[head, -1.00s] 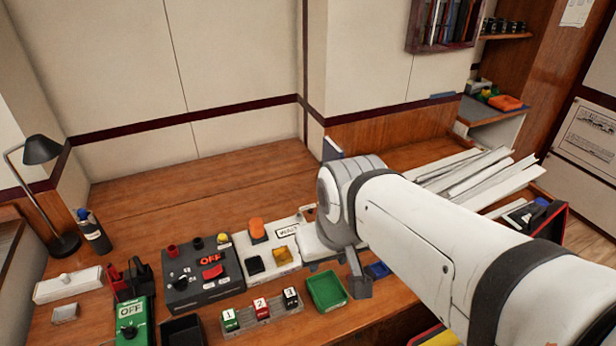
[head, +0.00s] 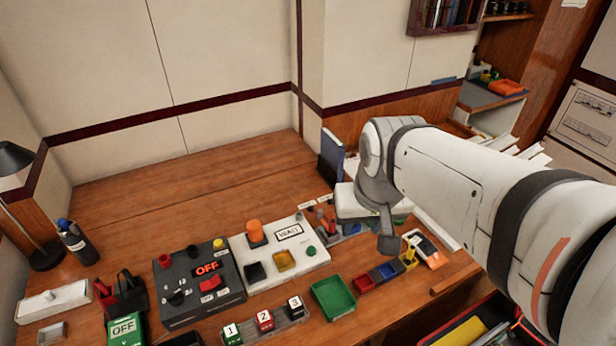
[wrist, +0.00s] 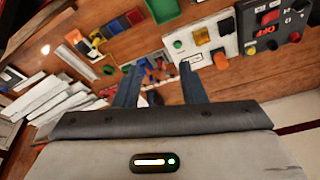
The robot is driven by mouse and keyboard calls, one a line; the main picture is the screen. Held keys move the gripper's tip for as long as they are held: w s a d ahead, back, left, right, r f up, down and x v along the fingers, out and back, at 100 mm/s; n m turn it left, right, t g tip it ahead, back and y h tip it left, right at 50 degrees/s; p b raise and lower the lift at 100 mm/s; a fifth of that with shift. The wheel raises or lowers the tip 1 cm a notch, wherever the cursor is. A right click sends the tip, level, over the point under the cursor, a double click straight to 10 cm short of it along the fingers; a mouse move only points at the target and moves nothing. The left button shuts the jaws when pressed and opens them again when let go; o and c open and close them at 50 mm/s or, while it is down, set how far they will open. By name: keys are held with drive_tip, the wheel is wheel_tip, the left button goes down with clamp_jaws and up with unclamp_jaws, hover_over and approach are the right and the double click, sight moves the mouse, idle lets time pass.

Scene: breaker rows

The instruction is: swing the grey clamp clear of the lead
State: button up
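My gripper (wrist: 160,68) is open in the wrist view, its two dark blue-grey fingers apart with nothing seen held between them. A small cluster of orange-red and grey parts (wrist: 154,74) shows beyond and between the fingertips; I cannot tell whether the fingers touch it. In the head view, small red, blue and grey parts (head: 326,218) lie on the bench right of the white WAIT panel (head: 318,258), partly hidden by my arm. I cannot pick out the grey clamp or the lead with certainty in either view.
The black OFF box (head: 228,298) stands left of the WAIT panel. A green tray (head: 333,297), a red bin (head: 363,284) and a blue bin (head: 386,272) sit at the front. Numbered blocks (head: 264,319) stand near the front edge. The back left bench is clear.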

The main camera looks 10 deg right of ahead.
drive_tip(key=w+f+m+g+b, duration=0.1)
drive_tip(key=w+f+m+b, duration=0.15)
drive_tip(key=w, duration=0.85)
drive_tip(key=m+g+b, duration=0.2)
drive_tip(key=m+b, duration=0.2)
drive_tip(key=b, duration=0.2)
hover_over(321, 211)
wheel_tip(321, 211, down, 22)
drive_tip(key=shift+f, duration=0.25)
drive_tip(key=shift+f+p, duration=0.3)
drive_tip(key=shift+f, duration=3.7)
drive_tip(key=shift+c, duration=0.6)
